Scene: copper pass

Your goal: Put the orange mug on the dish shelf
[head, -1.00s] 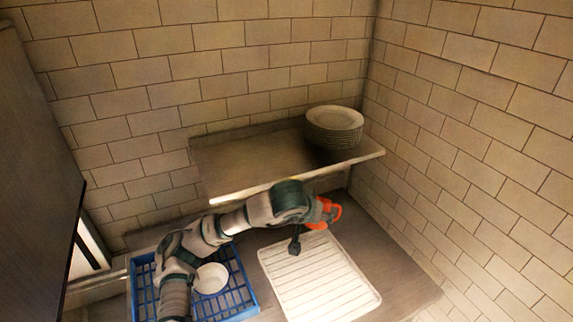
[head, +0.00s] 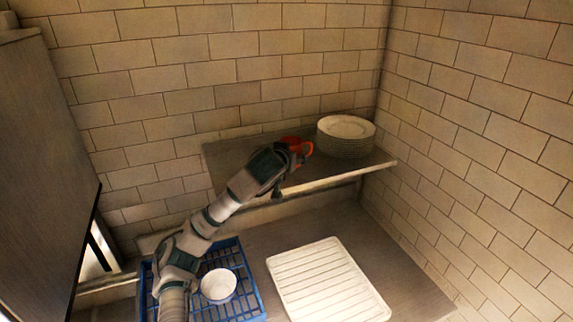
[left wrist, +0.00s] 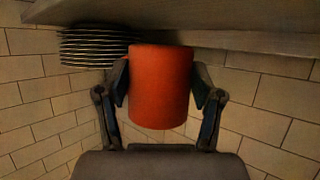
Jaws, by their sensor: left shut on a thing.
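The orange mug (head: 306,147) is in my left gripper (head: 292,152), over the dish shelf (head: 229,160) in the head view, just left of the plate stack. In the left wrist view the mug (left wrist: 161,86) sits between the two fingers of my left gripper (left wrist: 161,88), which press on its sides. The shelf (left wrist: 230,14) runs along the top of that view, which is turned over. I cannot tell whether the mug touches the shelf. My right gripper is not in view.
A stack of several plates (head: 346,134) stands on the shelf's right part; the shelf's left part is clear. Below are a white ribbed drying mat (head: 325,280) and a blue rack (head: 246,290) holding a white bowl (head: 218,285). Tiled walls close the back and right.

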